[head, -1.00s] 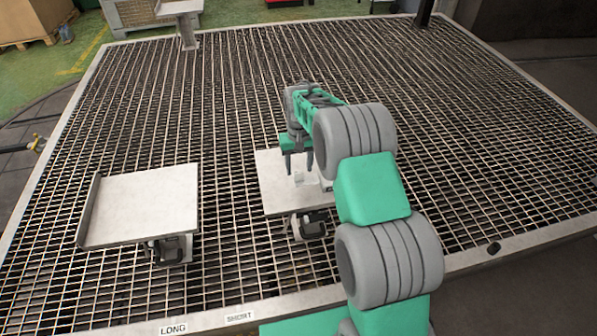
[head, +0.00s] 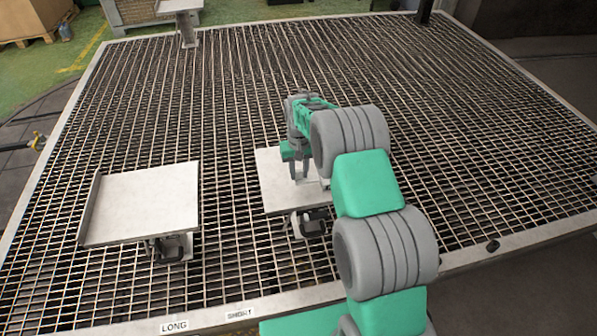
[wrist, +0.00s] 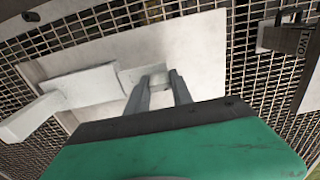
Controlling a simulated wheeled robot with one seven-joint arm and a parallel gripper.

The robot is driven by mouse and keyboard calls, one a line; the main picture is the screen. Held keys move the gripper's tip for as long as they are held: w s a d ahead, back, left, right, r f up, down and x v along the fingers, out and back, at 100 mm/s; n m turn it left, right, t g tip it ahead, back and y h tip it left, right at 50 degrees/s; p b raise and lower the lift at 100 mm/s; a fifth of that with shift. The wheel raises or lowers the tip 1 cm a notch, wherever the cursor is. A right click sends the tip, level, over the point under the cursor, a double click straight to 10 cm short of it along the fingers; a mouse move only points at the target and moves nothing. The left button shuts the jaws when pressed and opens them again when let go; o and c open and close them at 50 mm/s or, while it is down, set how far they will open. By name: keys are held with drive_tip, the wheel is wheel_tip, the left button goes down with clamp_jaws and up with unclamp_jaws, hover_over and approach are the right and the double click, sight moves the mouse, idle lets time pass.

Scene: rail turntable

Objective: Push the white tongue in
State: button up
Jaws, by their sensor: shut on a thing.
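My gripper (head: 299,178) is low over the right-hand pale plate (head: 268,168). In the wrist view my gripper (wrist: 162,78) is shut, with its two fingers on either side of a small pale end piece, which I take to be the white tongue (wrist: 160,92). A pale strip runs left from the fingers to a white block (wrist: 85,86) on the plate (wrist: 185,38). A white arm (wrist: 32,114) sticks out from the block to the lower left. In the head view my arm and fingers hide most of the tongue and block.
Another pale plate (head: 146,200) with a raised left edge stands to the left. A dark fitting (head: 310,224) sits under the front of the right plate. LONG (head: 174,325) and SHORT (head: 239,313) labels lie on the front rim. Most of the grating is clear.

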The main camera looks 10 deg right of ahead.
clamp_jaws()
idle(0.6)
